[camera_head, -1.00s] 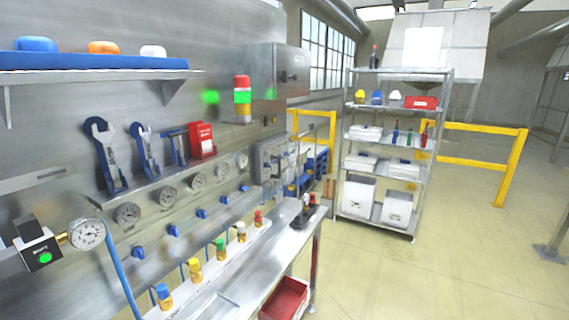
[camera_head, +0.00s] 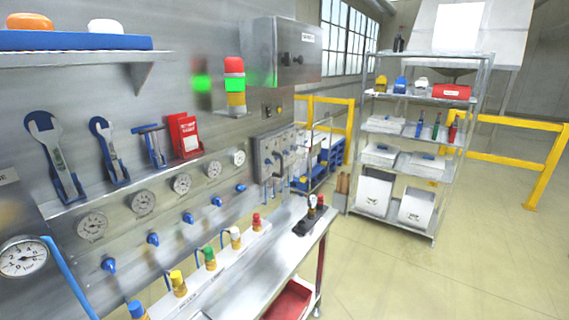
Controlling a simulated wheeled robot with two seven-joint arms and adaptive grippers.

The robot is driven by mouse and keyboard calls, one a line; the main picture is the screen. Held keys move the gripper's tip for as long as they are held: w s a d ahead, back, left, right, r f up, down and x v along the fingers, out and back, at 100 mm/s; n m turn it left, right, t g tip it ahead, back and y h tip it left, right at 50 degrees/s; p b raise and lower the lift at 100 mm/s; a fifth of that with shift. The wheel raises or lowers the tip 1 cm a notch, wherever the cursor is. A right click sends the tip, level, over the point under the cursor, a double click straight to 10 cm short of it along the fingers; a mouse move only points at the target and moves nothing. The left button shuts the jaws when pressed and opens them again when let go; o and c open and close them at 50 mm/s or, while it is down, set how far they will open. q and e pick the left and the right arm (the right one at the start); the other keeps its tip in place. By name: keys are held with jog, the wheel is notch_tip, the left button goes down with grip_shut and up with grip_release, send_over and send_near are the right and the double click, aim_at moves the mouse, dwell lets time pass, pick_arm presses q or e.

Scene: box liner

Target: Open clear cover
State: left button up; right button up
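I cannot clearly make out a clear cover in the head view. A grey wall panel (camera_head: 277,152) with small fittings is mounted past the row of gauges; whether a transparent cover lies over it is too small to tell. A grey metal cabinet (camera_head: 281,52) with dark knobs hangs on the wall above it. A lit stack light (camera_head: 235,86), red over green, stands to the left of the cabinet. Neither of my grippers is in view.
A steel workbench (camera_head: 283,236) runs along the wall on the left, with colored-cap valves and a red bin (camera_head: 289,300) below. A loaded shelf rack (camera_head: 436,236) and yellow railings (camera_head: 548,165) stand beyond. The floor at lower right is clear.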

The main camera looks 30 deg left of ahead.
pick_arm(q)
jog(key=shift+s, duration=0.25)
